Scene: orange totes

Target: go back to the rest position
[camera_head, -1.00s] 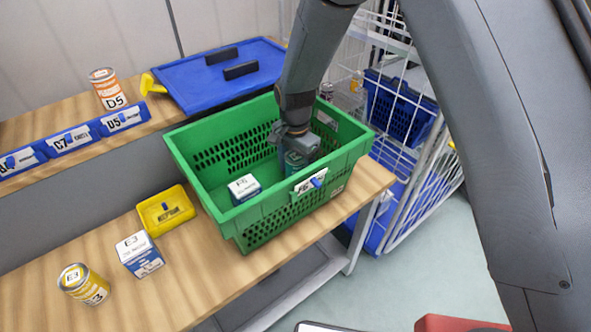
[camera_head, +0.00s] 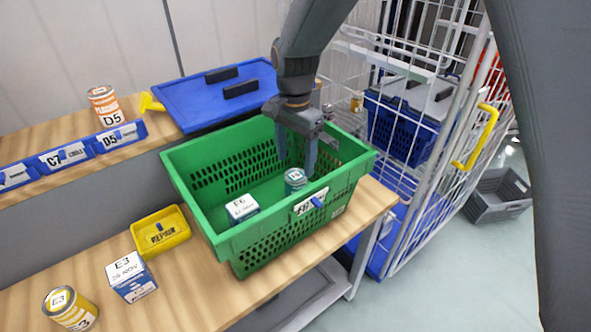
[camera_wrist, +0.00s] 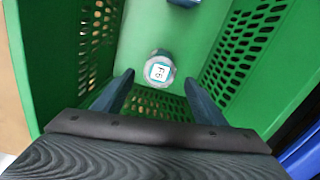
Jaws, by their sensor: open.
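My gripper (camera_head: 296,152) is over the right part of the green crate (camera_head: 240,238), with its fingers pointing down inside the rim. In the wrist view my gripper (camera_wrist: 162,95) has its two fingers spread wide with nothing between them. A teal-and-grey can (camera_head: 295,180) stands in the crate below the fingers. Its labelled top (camera_wrist: 159,70) shows in the wrist view, apart from both fingers. A white-and-blue box (camera_head: 242,208) sits in the crate to the left of the can.
A yellow tray (camera_head: 161,231), a white-and-blue box (camera_head: 131,277) and a yellow can (camera_head: 71,308) are on the bench left of the crate. A blue lid (camera_head: 215,98) lies behind. A white wire cage (camera_head: 440,190) stands close on the right.

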